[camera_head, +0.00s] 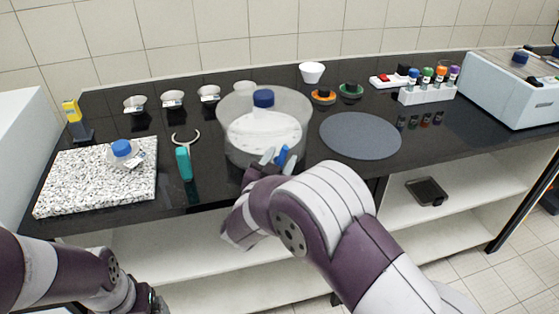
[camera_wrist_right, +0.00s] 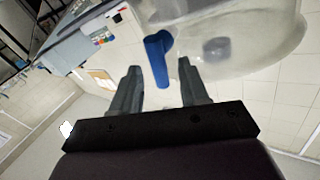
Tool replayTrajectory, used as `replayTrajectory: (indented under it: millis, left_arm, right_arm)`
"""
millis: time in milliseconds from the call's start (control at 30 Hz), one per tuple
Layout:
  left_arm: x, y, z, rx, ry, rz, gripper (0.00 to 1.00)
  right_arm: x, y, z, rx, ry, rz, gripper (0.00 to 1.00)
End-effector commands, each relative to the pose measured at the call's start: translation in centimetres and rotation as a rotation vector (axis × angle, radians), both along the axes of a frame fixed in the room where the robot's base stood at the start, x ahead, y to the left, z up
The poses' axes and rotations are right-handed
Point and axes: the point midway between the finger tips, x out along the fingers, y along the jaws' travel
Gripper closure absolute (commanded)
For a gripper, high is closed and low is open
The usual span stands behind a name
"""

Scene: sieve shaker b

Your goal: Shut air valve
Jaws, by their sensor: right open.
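The clear, round, lidded vessel (camera_head: 236,103) stands near the front edge of the black bench, with a blue cap (camera_head: 263,98) on top. The air valve shows as a blue handle (camera_head: 283,154) on the vessel's front side. In the right wrist view the blue handle (camera_wrist_right: 158,60) is a bent lever beside the clear wall. My right gripper (camera_head: 277,160) is open at the vessel's front. In the wrist view its fingers (camera_wrist_right: 159,68) stand either side of the lever's free end, with gaps on both sides. My left arm shows at lower left; its fingers are out of view.
A grey round mat (camera_head: 360,135) lies right of the vessel. A teal-handled tool (camera_head: 184,163) and a speckled slab (camera_head: 95,178) with a blue-capped bottle (camera_head: 122,149) are left. Small bowls, a vial rack (camera_head: 427,95) and a pale machine (camera_head: 510,88) stand further back or right.

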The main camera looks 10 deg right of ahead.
Motion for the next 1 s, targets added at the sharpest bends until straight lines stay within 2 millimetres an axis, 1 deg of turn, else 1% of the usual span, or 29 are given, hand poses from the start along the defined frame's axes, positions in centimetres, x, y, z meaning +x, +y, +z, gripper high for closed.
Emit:
replayTrajectory:
  millis: [33,67,100,167,200,467,633,767,1000]
  left_arm:
    - [0.0,0.0,0.0,0.000,0.000,0.000,0.12]
    - [0.0,0.0,0.0,0.000,0.000,0.000,0.12]
    - [0.0,0.0,0.0,0.000,0.000,0.000,0.12]
    - [0.0,0.0,0.0,0.000,0.000,0.000,0.12]
    - [0.0,0.0,0.0,0.000,0.000,0.000,0.12]
    - [0.0,0.0,0.1,0.000,0.000,0.000,0.12]
    - [0.0,0.0,0.5,0.000,0.000,0.000,0.12]
    - [0.0,0.0,1.1,0.000,0.000,0.000,0.12]
    - [0.0,0.0,2.1,0.000,0.000,0.000,0.12]
  right_arm:
    - [0.0,0.0,0.0,0.000,0.000,0.000,0.56]
    - [0.0,0.0,0.0,0.000,0.000,0.000,0.62]
    - [0.0,0.0,0.0,0.000,0.000,0.000,0.75]
    - [0.0,0.0,0.0,0.000,0.000,0.000,0.95]
    - [0.0,0.0,0.0,0.000,0.000,0.000,1.00]
    - [0.0,0.0,0.0,0.013,0.001,0.000,1.00]
    - [-0.1,-0.2,0.2,0.069,0.004,0.001,1.00]
    - [-0.1,-0.4,0.3,0.153,0.006,0.000,1.00]
    - [0.0,-1.0,0.3,0.367,0.014,-0.001,1.00]
